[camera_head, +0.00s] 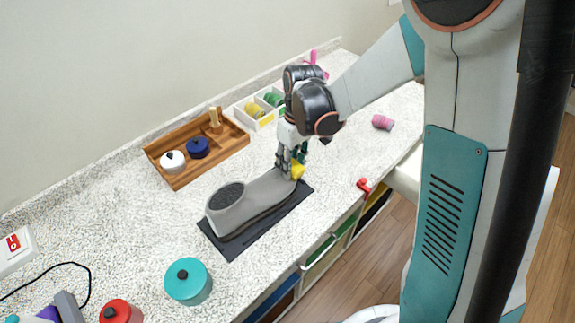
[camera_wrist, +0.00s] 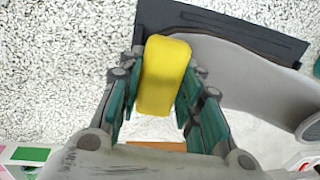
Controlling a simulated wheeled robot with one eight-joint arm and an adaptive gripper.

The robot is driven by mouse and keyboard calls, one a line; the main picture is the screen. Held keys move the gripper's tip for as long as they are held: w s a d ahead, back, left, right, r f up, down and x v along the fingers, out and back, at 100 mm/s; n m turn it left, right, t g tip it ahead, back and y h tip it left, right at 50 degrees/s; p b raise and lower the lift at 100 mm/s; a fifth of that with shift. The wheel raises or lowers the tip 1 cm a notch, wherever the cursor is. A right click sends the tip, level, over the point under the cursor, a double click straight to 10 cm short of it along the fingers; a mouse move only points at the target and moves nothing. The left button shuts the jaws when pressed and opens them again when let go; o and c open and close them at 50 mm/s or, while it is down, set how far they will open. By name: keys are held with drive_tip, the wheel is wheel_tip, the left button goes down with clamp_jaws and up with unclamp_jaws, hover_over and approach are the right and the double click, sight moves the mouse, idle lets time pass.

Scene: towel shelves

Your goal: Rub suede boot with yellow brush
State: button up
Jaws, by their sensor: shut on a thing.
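The grey suede boot (camera_head: 252,200) lies along a dark mat (camera_head: 228,246) on the speckled counter, its round dark opening toward the lower left. In the wrist view the boot (camera_wrist: 240,70) shows on the right, with the dark mat (camera_wrist: 270,38) beyond it. My gripper (camera_head: 293,168) is at the far end of the boot, shut on the yellow brush (camera_head: 297,171). In the wrist view the yellow brush (camera_wrist: 163,75) sits between the fingers of my gripper (camera_wrist: 158,85), close beside or over the boot's end. Whether it touches the boot I cannot tell. Its bristles are hidden.
A wooden tray (camera_head: 176,182) with a white and a blue lidded pot stands behind the boot. A white divided bin (camera_head: 262,122) holds coloured rolls. A teal pot (camera_head: 188,282) and red pot (camera_head: 121,312) stand near the front. A pink roll (camera_head: 382,122) lies right.

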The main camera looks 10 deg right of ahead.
sight(279, 178)
drive_tip(key=shift+a+f, duration=0.1)
drive_tip(key=shift+s+a, duration=0.5)
drive_tip(key=shift+a, duration=0.15)
drive_tip(key=shift+s+a, duration=0.45)
drive_tip(key=shift+a, duration=0.2)
drive_tip(key=shift+s+a+r, duration=0.2)
drive_tip(key=shift+s+a, duration=0.25)
drive_tip(key=shift+a, duration=0.2)
drive_tip(key=shift+s+a+r, duration=0.2)
drive_tip(key=shift+s+a, duration=0.25)
drive_tip(key=shift+a, duration=0.15)
drive_tip(key=shift+w+a+r, duration=0.1)
drive_tip(key=shift+w+a, duration=0.1)
drive_tip(key=shift+a, duration=0.1)
drive_tip(key=shift+w+d+b, duration=0.25)
drive_tip(key=shift+w+d, duration=0.25)
drive_tip(key=shift+d, duration=0.25)
drive_tip(key=shift+w+d+b, duration=0.2)
drive_tip(key=shift+w+d, duration=0.3)
drive_tip(key=shift+d, duration=0.2)
drive_tip(key=shift+w+d+f+b, duration=0.25)
drive_tip(key=shift+w+d, duration=0.2)
drive_tip(key=shift+d, duration=0.2)
drive_tip(key=shift+w+d+f+b, duration=0.25)
drive_tip(key=shift+w+d, duration=0.15)
drive_tip(key=shift+d, duration=0.2)
drive_tip(key=shift+f, duration=0.2)
